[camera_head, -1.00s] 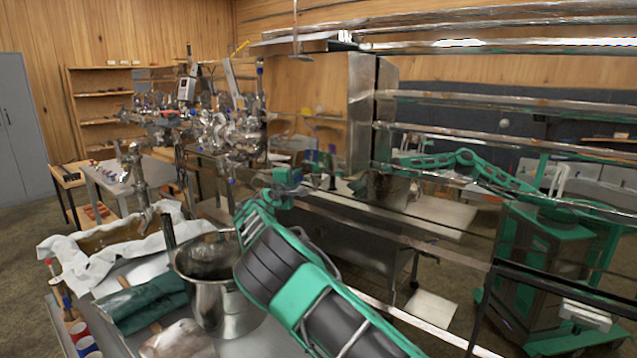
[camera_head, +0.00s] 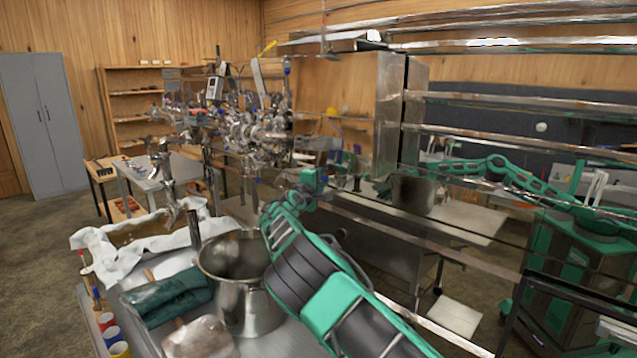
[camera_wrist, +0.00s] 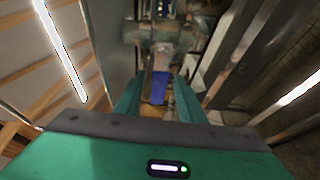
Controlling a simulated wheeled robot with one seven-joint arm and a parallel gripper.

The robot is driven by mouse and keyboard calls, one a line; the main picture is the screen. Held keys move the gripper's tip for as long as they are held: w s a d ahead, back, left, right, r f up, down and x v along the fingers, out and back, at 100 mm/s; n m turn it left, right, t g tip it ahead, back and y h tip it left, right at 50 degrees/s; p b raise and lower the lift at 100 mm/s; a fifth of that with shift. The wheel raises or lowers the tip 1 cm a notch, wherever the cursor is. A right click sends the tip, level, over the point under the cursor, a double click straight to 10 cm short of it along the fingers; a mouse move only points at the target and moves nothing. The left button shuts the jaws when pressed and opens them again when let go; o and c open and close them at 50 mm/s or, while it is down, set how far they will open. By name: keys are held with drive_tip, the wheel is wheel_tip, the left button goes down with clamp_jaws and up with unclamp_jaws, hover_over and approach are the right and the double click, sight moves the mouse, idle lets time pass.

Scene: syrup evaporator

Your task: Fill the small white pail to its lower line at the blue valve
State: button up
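In the head view my gripper (camera_head: 312,184) is at the end of my green arm, beyond and above the steel pot, in front of the shiny metal panels. Its fingers are too small there to read. In the wrist view its two fingers (camera_wrist: 160,100) stand apart with a gap between them. A blue piece (camera_wrist: 160,86), perhaps the blue valve's handle, shows in line with that gap, below a blurred metal fitting (camera_wrist: 160,45). I cannot tell whether the fingers touch it. I cannot make out the small white pail in either view.
A large steel pot (camera_head: 226,272) stands on the near table, beside a dark green cloth (camera_head: 170,297) and a white cloth-lined tray (camera_head: 98,250). Clustered metal pipework (camera_head: 250,130) stands behind. Long metal rails (camera_head: 520,105) cross the right side. Open floor lies at left.

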drive_tip(key=v, duration=1)
drive_tip(key=shift+s+a, duration=0.2)
drive_tip(key=shift+s, duration=0.1)
